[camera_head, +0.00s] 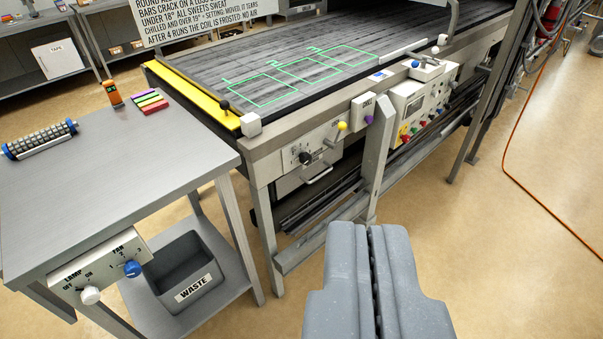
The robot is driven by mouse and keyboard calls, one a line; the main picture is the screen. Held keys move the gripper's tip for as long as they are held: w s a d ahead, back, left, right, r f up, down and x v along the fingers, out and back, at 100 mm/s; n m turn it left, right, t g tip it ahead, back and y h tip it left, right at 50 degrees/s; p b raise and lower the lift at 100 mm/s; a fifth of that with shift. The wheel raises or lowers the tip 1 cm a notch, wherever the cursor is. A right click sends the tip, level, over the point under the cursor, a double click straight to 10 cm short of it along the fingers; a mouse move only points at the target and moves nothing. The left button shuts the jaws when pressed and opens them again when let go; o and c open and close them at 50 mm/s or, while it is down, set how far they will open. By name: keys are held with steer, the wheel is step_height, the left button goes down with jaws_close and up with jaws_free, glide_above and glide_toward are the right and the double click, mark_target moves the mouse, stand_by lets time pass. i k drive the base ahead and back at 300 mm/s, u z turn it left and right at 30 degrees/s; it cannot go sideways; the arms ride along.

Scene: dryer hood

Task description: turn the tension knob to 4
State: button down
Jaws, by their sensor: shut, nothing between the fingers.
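My gripper (371,230) is at the bottom right of centre, grey, its two fingers shut together and empty, with floor around it. A white panel (318,145) on the near end of the dryer's side carries a black round knob (305,157) with small marks around it. Its label and the number it points to are too small to read, so I cannot tell for sure that it is the tension knob. A yellow-tipped lever (341,126) is just to its right. My gripper is apart from the panel, lower and to the right in the picture.
A grey side table (120,170) stands at the left, with lamp and fan knobs (132,268) and a waste bin (187,276) below. A metal post (380,150) and rail stand right of the panel. An orange hose (520,185) lies on open floor at right.

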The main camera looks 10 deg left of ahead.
mark_target(305, 158)
steer(key=u, duration=0.2)
steer(key=i, duration=0.5)
steer(key=u, duration=0.3)
steer(key=k, duration=0.25)
steer(key=z, duration=0.95)
steer(key=i, duration=1.25)
steer(key=u, duration=0.35)
